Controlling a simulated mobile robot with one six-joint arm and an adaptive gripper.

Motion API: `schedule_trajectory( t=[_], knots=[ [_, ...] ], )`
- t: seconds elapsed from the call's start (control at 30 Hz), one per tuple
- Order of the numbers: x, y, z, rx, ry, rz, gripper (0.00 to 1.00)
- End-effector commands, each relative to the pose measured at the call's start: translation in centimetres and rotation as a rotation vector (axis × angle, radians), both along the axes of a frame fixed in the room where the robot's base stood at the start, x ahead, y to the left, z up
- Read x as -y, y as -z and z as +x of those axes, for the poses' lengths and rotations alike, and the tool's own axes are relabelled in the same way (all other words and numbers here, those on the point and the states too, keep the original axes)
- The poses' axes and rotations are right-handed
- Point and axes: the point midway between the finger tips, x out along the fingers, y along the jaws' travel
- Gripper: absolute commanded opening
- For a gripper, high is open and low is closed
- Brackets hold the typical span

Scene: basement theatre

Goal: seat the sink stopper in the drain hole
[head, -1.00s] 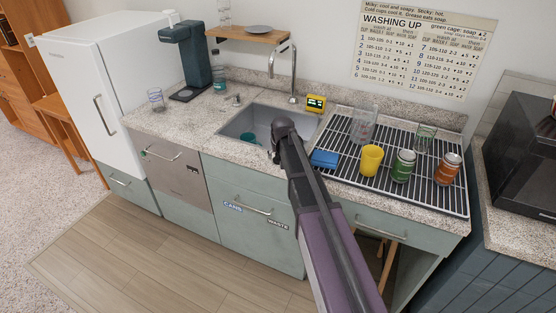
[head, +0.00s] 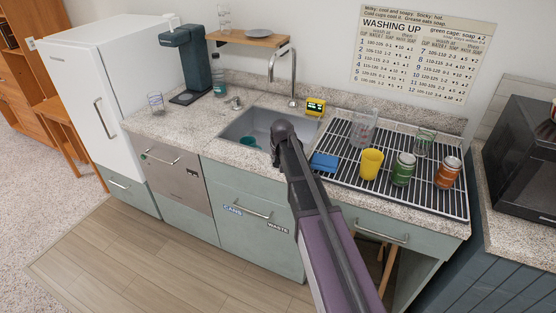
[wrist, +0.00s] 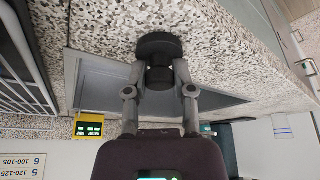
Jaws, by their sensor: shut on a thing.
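A black round stopper (wrist: 160,45) with a narrower stem shows in the wrist view. My gripper (wrist: 160,84) is shut on its stem, one finger on each side. In that view the stopper overlaps the speckled counter and the edge of the sink. The steel sink (head: 237,124) is in the middle of the counter in the head view; it also shows behind the fingers in the wrist view (wrist: 90,90). My arm hides the gripper, the stopper and part of the basin in the head view. I cannot see the drain hole.
A teal cup (head: 248,142) is in the sink. The tall faucet (head: 293,75) and a yellow timer (head: 315,106) stand behind it. Right of the sink, a rack (head: 340,180) holds a blue sponge (head: 324,162), a yellow cup (head: 371,163), cans and glasses.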

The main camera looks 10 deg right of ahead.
Motion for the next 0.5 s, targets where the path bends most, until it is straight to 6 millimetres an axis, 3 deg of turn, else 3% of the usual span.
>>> schedule_trajectory(
  t=[0.5],
  knots=[
    [0.0, -3.4, 0.0, 0.000, 0.000, 0.000, 0.00]
  ],
)
